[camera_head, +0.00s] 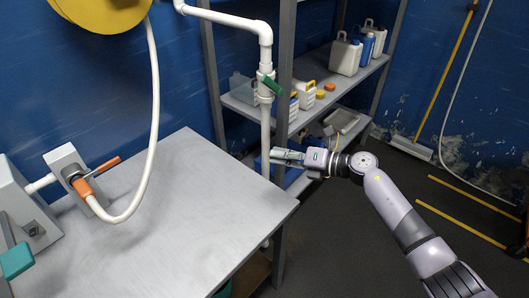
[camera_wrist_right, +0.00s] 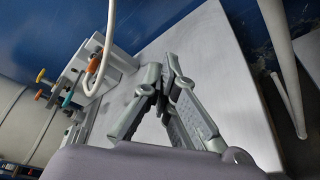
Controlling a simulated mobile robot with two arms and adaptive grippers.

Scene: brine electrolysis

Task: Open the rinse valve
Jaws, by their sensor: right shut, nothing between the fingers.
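Two handled valves stand out, and I cannot tell for sure which is the rinse valve. One is a green-handled valve (camera_head: 270,86) on the upright white pipe beyond the table; its handle slants across the pipe. The other has an orange lever (camera_head: 103,167) on a grey block at the table's left, where the white hose joins. My right gripper (camera_head: 275,156) is shut and empty by the table's far right edge, below the green-handled valve and apart from it. In the right wrist view its fingers (camera_wrist_right: 166,72) meet over the table. My left gripper is not in view.
The grey table (camera_head: 190,220) is largely bare. A teal handle (camera_head: 16,261) sits at the lower left. A white hose (camera_head: 155,110) hangs from a yellow reel (camera_head: 105,14). Shelving behind holds white jugs (camera_head: 346,54); its grey post (camera_head: 286,70) stands close to the white pipe.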

